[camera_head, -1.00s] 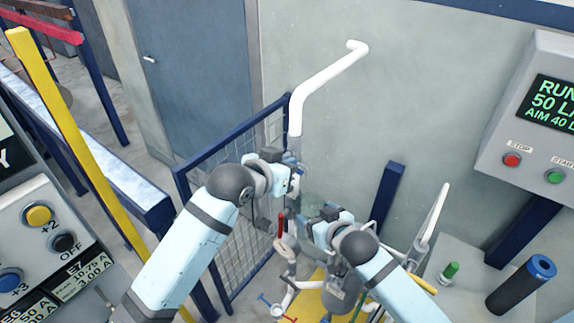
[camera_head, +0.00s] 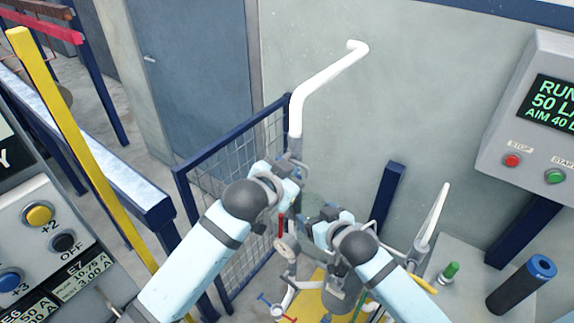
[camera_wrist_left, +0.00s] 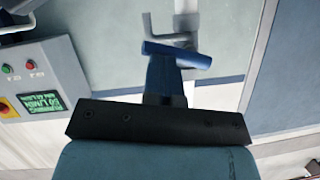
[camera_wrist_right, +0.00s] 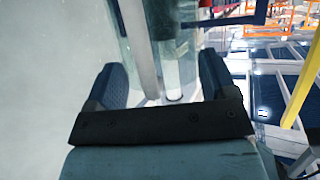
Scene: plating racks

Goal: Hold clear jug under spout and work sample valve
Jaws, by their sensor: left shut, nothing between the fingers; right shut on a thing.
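My left gripper (camera_head: 299,166) is raised beside the foot of the white pipe. It is shut and empty. In the left wrist view a blue lever (camera_wrist_left: 185,54) lies across the tips of the shut fingers (camera_wrist_left: 163,80), with a grey pipe fitting (camera_wrist_left: 188,22) behind. I cannot tell if they touch. My right gripper (camera_head: 326,214) sits lower and to the right, shut on the clear jug (camera_wrist_right: 166,50). The right wrist view shows the jug's glassy wall between the two fingers. The jug's rim and the spout's mouth are not clear to me.
A white pipe (camera_head: 297,105) rises by a blue mesh fence (camera_head: 235,155). A control panel (camera_head: 530,150) is at the right. A dark blue-capped cylinder (camera_head: 520,288) stands on the bench.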

